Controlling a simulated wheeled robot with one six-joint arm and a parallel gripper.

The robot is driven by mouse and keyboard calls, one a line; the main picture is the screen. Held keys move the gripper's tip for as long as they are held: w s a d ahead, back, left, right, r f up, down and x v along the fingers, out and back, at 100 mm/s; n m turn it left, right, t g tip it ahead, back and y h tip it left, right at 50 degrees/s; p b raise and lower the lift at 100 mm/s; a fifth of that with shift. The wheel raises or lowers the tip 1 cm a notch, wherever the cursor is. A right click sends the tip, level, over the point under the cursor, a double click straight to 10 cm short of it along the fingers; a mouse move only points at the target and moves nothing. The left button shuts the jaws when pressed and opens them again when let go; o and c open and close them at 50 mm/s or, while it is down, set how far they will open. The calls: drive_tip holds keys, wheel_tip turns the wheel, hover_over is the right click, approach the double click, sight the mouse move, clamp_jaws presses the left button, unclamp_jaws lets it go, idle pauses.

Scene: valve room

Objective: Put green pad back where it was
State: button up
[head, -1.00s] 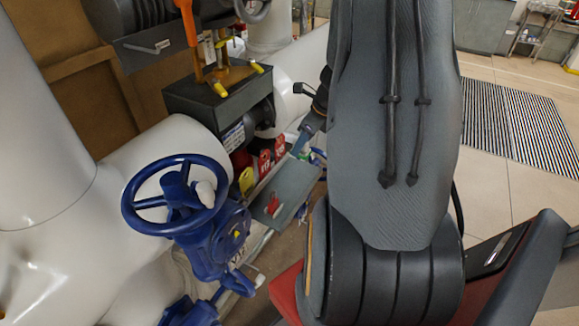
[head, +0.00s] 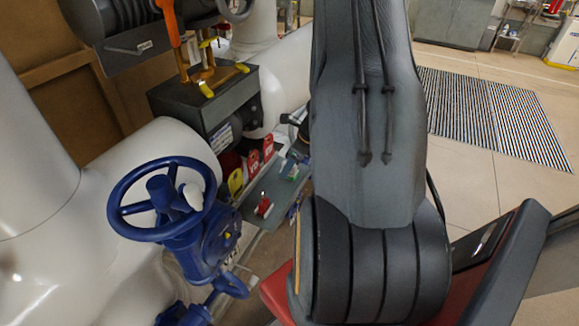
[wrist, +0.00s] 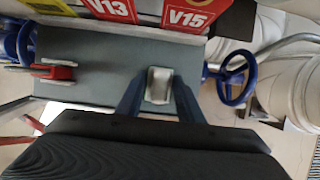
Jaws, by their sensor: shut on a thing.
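The green pad (head: 291,172), which looks like a small padlock, shows as a green patch at the right of a grey shelf (head: 249,203) in the head view. In the wrist view my gripper (wrist: 158,78) has its two blue-grey fingers on either side of the pad's silver part (wrist: 159,88) and is shut on it. The pad is over the shelf (wrist: 100,62); I cannot tell whether it rests on it. The green body is hidden in the wrist view. My arm covers much of the head view's middle.
A red padlock (wrist: 55,72) lies on the shelf to the left. A blue handwheel (head: 160,198) is left of the shelf.

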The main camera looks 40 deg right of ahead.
drive_tip(key=o, duration=0.9)
drive_tip(key=shift+o, duration=0.2)
drive_tip(key=v, duration=1.2)
